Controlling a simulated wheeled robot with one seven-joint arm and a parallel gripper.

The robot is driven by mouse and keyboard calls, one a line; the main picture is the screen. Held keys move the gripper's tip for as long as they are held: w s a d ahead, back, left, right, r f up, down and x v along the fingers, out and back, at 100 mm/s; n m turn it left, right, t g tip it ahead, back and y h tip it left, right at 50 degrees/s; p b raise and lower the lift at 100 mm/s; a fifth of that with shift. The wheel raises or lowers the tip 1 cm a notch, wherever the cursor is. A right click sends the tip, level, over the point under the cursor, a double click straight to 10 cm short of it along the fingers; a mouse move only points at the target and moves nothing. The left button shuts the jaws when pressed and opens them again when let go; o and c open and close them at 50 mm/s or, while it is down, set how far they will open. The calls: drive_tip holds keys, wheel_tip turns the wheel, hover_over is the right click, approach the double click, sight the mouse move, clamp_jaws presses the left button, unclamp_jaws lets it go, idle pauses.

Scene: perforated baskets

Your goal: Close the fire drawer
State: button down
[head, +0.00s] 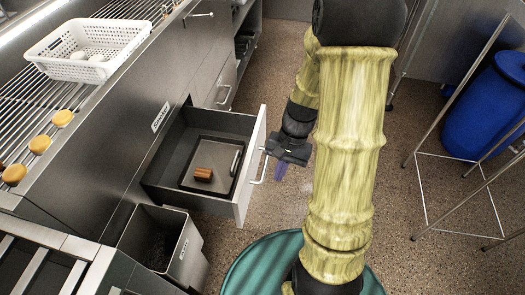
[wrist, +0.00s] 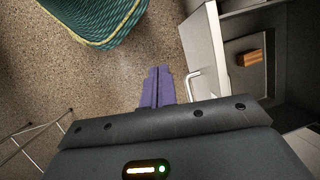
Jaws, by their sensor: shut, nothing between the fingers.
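An open drawer (head: 165,190) juts out from the metal counter in the head view, with a white front panel (head: 250,175) and a bar handle (head: 262,167). Inside are a dark tray (head: 192,184), a small brown block (head: 203,174) and a slim metallic item (head: 236,161). My gripper (head: 281,172), with purple fingers, is shut and empty just outside the drawer front, to the right of the handle. In the wrist view the purple fingers (wrist: 157,86) are together, left of the handle (wrist: 193,84) and apart from it. The brown block (wrist: 250,58) shows inside the drawer.
A bin (head: 165,240) stands just below the drawer. A white perforated basket (head: 88,50) and several round yellow items (head: 40,144) sit on the counter. A metal-framed stand (head: 470,180) and blue barrel (head: 490,105) are at right. Floor beyond the drawer is clear.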

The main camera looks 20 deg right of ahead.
sight(253, 151)
drive_tip(key=w+d+f+m+t+y+p, duration=0.2)
drive_tip(key=w+d+f+m+t+y, duration=0.1)
drive_tip(key=m, duration=0.5)
drive_tip(key=w+d+f+m+t+y+p, duration=0.2)
drive_tip(key=w+d+f+m+t+y, duration=0.2)
drive_tip(key=d+f+m+t+y, duration=0.2)
drive_tip(key=d+m+t+y, duration=0.2)
drive_tip(key=m+y, duration=0.1)
drive_tip(key=shift+d, duration=0.4)
drive_tip(key=b+x, duration=0.1)
drive_tip(key=x, duration=1.2)
drive_tip(key=shift+a+b, duration=0.1)
drive_tip(key=shift+b, duration=0.25)
drive_tip(key=shift+w+a, duration=0.2)
drive_tip(key=shift+a, duration=0.2)
drive_tip(key=shift+r, duration=0.1)
drive_tip(key=shift+w+a, duration=0.1)
